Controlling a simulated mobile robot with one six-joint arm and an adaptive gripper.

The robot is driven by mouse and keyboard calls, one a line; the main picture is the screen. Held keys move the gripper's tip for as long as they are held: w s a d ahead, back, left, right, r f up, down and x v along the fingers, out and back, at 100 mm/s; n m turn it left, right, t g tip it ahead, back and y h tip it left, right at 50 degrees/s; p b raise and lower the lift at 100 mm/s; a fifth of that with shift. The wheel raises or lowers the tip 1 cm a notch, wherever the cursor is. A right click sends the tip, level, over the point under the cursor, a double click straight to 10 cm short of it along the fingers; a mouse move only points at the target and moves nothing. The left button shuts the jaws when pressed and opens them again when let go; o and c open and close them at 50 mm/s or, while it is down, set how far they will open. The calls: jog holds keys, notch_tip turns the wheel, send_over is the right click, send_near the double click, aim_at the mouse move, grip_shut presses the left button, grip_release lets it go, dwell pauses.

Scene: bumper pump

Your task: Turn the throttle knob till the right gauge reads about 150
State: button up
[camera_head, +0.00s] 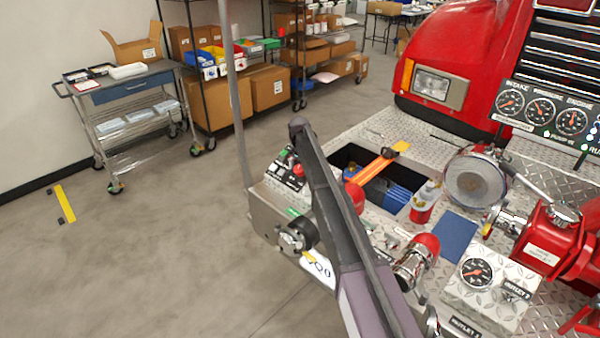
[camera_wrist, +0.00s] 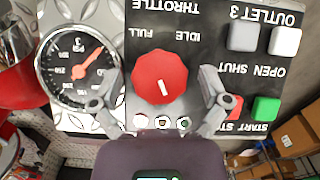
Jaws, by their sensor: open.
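The red throttle knob (camera_wrist: 160,77) is in the middle of the wrist view, on a dark panel whose lettering appears upside down. Its short white mark lies on the lower half, tilted slightly. My gripper (camera_wrist: 158,97) is open, with one finger on each side of the knob; I cannot tell whether they touch it. A round gauge (camera_wrist: 75,66) sits left of the knob, its orange needle pointing to the upper right; its exact reading is hard to tell. In the head view, the intake gauge (camera_head: 510,103), pressure gauge (camera_head: 541,111) and engine gauge (camera_head: 572,120) are too small to read.
Two pale square buttons (camera_wrist: 243,37) (camera_wrist: 285,41) are above. In the head view, an open bin (camera_head: 345,158), a red bottle (camera_head: 424,203) and red valve (camera_head: 550,240) crowd the deck.

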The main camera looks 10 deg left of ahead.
jog(key=c, duration=1.2)
jog(key=shift+o, duration=0.2)
jog(key=shift+s+m, duration=0.1)
jog(key=shift+m, duration=0.3)
jog(key=m+t+y, duration=0.1)
jog(key=m+t, duration=0.1)
jog(key=m, duration=0.1)
jog(key=shift+s+d+m+y+b, duration=0.1)
jog(key=shift+d+m+y+b, duration=0.1)
jog(key=shift+m+y+b, duration=0.15)
jog(key=m+t+y+b, duration=0.1)
jog(key=m+t, duration=0.1)
jog(key=m, duration=0.2)
jog(key=o, duration=1.2)
jog(key=shift+a, duration=0.1)
jog(key=shift+c, duration=0.2)
